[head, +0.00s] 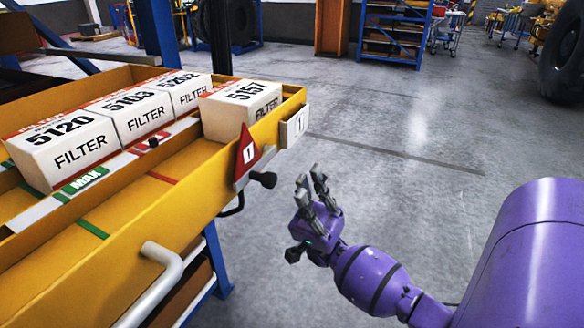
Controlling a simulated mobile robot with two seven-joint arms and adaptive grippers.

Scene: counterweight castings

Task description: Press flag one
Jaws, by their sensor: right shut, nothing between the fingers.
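The red triangular flag (247,155), marked with a white "1", stands upright at the front right of the yellow drawer's side. A black knob (264,180) sticks out just below and right of it. My right gripper (310,178) is shut and empty, with its fingers pointing up. It is in the air to the right of the flag and knob, apart from both. My left gripper is not in view.
Open grey floor lies to the right.

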